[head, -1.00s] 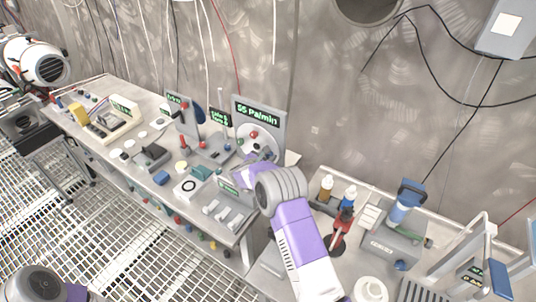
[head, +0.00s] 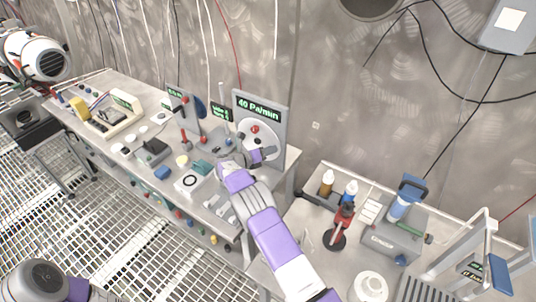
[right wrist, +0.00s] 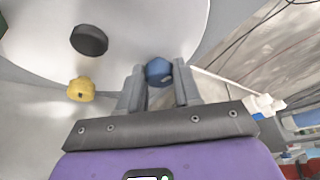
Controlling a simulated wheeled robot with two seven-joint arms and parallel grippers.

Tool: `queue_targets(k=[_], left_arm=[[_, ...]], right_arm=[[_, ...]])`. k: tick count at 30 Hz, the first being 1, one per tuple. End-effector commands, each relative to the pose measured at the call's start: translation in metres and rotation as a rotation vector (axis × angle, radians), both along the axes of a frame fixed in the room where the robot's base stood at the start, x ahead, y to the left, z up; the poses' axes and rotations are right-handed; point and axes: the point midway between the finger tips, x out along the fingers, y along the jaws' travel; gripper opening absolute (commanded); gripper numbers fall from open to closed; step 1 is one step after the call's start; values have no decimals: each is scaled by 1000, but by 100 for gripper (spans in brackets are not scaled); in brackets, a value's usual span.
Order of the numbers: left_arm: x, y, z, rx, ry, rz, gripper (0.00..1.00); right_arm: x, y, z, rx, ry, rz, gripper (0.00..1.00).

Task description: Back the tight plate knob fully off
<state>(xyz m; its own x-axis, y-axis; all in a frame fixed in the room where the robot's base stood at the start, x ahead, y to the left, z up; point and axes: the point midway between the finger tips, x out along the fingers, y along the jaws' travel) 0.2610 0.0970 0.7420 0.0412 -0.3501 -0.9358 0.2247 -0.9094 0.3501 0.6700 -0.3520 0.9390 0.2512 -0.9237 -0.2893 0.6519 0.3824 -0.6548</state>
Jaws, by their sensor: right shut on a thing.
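The round white plate (head: 243,131) is on an upright grey panel (head: 283,115) whose green display reads 40 Pa/min. My right gripper (right wrist: 158,88) is shut on a blue knob (right wrist: 158,70), with one finger on either side. In the head view my right gripper (head: 262,156) is at the plate's lower part and hides some of it. My left gripper is out of view.
The long bench (head: 95,85) left of the panel holds several small instruments. On the right bench stand bottles (head: 327,183), a red tool on a dark base (head: 341,224) and a grey box (head: 392,238). A grey wall is close behind.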

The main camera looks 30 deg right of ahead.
Motion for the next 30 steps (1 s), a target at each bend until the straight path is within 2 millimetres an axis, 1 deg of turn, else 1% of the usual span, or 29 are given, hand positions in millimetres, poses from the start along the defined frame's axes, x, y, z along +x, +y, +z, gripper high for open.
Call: queue_targets(k=[1, 3, 12, 18, 30], left_arm=[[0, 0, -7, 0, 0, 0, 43], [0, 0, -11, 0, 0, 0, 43], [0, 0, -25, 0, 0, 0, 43], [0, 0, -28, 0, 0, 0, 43], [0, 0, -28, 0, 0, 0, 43]], right_arm=[[1, 1, -4, -20, 29, 1, 3], [1, 1, -4, -44, 72, 2, 3], [1, 1, -3, -119, 201, 2, 3], [1, 1, -2, -138, 238, 3, 3], [1, 0, -1, -144, 246, 2, 3]])
